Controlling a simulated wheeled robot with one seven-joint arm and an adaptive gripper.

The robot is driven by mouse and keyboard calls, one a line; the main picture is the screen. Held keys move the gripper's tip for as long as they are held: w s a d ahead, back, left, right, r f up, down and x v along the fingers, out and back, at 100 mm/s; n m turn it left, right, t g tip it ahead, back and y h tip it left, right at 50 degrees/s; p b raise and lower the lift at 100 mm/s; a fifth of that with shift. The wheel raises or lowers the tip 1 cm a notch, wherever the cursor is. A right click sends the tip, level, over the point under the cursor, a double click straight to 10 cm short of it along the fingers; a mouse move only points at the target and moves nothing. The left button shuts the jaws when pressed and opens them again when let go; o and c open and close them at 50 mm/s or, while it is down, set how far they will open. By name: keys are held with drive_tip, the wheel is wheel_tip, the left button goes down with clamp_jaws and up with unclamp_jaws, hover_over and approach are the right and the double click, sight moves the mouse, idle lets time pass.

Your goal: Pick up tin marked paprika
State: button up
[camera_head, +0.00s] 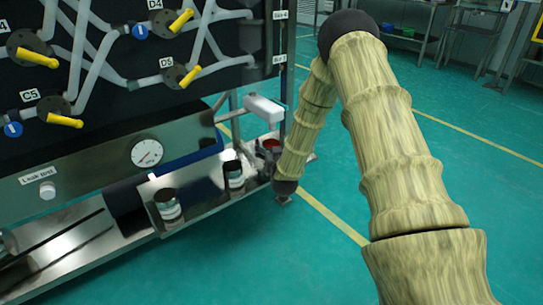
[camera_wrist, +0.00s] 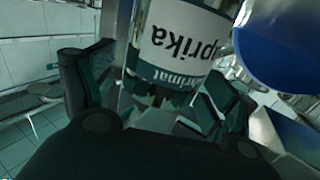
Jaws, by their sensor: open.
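The tin marked paprika (camera_wrist: 180,42) shows large in the wrist view, with a white label whose lettering is upside down and a dark green band. My gripper (camera_wrist: 155,100) is open, with one dark finger to the left of the tin and one to the right. The tin lies between or just beyond the fingertips; I cannot tell whether they touch it. In the head view my gripper (camera_head: 265,162) is at the right end of the metal shelf, by a reddish round top (camera_head: 271,144). The gripper and arm hide most of what is below that top.
Two dark-topped tins with pale labels, one nearer (camera_head: 168,207) and one beside my gripper (camera_head: 234,176), stand on the metal shelf (camera_head: 205,200). A white block (camera_head: 264,109) is just above my gripper. A blue rounded body (camera_wrist: 285,45) is close in the wrist view.

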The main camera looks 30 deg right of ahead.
drive_tip(key=shift+c, duration=0.4)
drive_tip(key=c, duration=1.1)
